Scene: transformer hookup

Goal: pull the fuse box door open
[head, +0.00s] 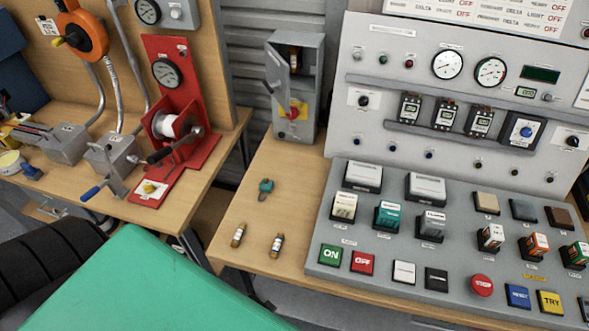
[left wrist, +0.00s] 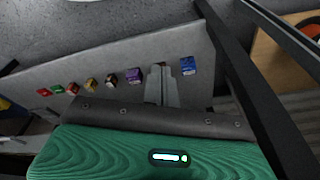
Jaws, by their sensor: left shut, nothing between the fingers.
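The grey fuse box (head: 312,98) stands at the back of the table in the head view. Its upper front shows a dark interior with a fuse (head: 294,60) inside. A narrow grey panel (head: 277,68), seemingly the door, stands at an angle on its left side; how far it is open is hard to tell. A red and yellow switch (head: 294,111) sits on the lower front. My left gripper (left wrist: 160,85) shows in the left wrist view, shut and empty, with coloured buttons behind it. Its fingers do not show in the head view. My right gripper is not in view.
A sloped control console (head: 325,225) fills the right. Two loose fuses (head: 238,235) (head: 277,245) and a small teal item (head: 265,188) lie on the wooden table (head: 290,180). A red winch stand (head: 170,50) is on the left bench. Bare wood lies before the box.

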